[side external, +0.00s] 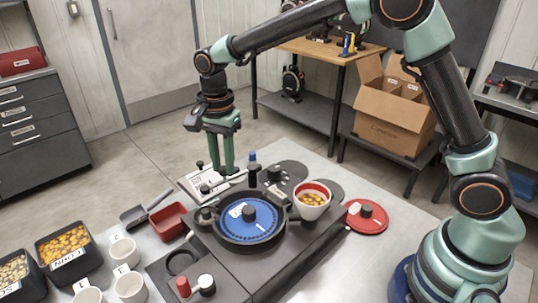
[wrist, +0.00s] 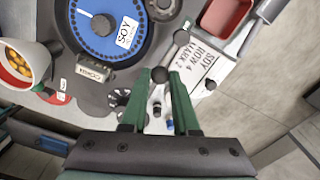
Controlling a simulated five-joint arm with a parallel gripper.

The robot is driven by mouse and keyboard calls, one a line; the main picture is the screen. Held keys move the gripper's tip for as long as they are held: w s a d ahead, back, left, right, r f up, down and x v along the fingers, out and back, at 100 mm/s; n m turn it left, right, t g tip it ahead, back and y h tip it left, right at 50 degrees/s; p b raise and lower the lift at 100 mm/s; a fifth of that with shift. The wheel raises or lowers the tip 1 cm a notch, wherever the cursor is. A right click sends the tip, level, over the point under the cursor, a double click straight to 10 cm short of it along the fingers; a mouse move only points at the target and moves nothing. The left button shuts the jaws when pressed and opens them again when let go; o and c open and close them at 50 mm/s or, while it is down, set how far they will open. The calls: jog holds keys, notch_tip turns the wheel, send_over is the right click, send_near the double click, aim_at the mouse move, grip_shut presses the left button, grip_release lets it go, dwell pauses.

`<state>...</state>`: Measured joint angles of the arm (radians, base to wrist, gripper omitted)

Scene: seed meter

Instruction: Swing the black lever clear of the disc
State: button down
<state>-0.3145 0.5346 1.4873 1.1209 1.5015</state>
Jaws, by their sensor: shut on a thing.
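The blue disc (side external: 262,222) with a SOY label sits in a dark round housing on the seed meter. It also shows at the top of the wrist view (wrist: 92,32). My gripper (side external: 226,173) reaches down behind the disc, just beyond the housing. In the wrist view my gripper (wrist: 159,77) has its fingertips closed on the round black knob of the lever (wrist: 160,74). The lever's thin arm seems to run up and right from the knob, beside the housing and off the blue face. The side view hides most of the lever behind my fingers.
A white bowl of yellow seeds (side external: 313,202) stands right of the disc. A blue-topped post (side external: 253,170) rises close to my fingers. A red tray (side external: 169,222) and seed bins (side external: 68,253) stand at left.

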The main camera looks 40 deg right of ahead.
aim_at(223, 166)
jog(key=shift+w+d+r+m, duration=0.1)
jog(key=shift+w+r+m, duration=0.05)
jog(key=shift+w+m, duration=0.15)
jog(key=c, duration=0.7)
grip_release()
jog(key=shift+o, duration=0.2)
notch_tip(223, 166, up, 12)
jog(key=shift+s, duration=0.1)
